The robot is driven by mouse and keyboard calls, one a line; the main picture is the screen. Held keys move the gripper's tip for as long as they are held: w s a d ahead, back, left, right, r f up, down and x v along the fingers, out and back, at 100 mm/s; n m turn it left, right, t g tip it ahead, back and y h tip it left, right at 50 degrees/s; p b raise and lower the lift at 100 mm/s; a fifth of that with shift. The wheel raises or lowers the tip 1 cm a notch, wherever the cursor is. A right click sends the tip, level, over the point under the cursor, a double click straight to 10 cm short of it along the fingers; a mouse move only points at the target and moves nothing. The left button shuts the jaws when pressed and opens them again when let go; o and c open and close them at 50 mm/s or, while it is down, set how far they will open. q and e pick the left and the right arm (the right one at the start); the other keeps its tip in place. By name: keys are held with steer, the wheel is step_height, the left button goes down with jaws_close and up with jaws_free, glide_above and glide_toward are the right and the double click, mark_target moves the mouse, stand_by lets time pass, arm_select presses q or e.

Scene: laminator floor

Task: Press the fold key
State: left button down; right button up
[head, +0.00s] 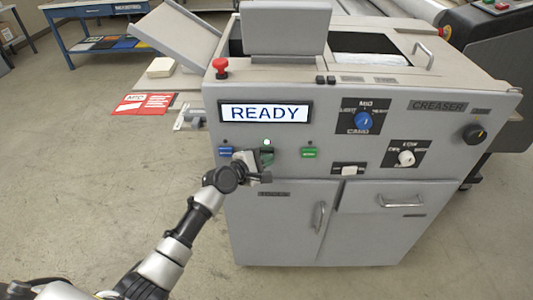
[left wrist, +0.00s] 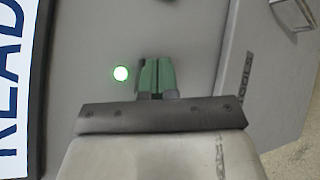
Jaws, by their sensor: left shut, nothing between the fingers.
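The grey creaser (head: 300,185) stands ahead with READY on its display. On its front are a blue key (head: 225,152), a dark green key (head: 267,159) in the middle and a brighter green key (head: 309,153). Their labels are too small to read, so I cannot tell which is the fold key. My left gripper (head: 263,172) is shut and empty, at the middle key and partly covering it. In the left wrist view the green key (left wrist: 157,73) shows right beyond the fingertips (left wrist: 157,95). I cannot tell whether they touch. My right gripper is not in view.
A lit lamp (head: 267,142) sits above the middle key; it glows green in the left wrist view (left wrist: 121,73). A red stop button (head: 220,65), a blue knob (head: 363,120) and a white knob (head: 406,158) are on the machine. Open floor lies to the left.

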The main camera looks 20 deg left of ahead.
arm_select(q)
steer(key=shift+s+d, duration=0.15)
steer(key=shift+s, duration=0.35)
steer(key=shift+p, duration=0.35)
steer(key=s+p, duration=0.1)
steer(key=s, duration=0.1)
steer(key=s+d+p, duration=0.1)
steer(key=s+p, duration=0.1)
steer(key=s, duration=0.1)
steer(key=shift+s+d, duration=0.35)
steer(key=shift+f, duration=0.15)
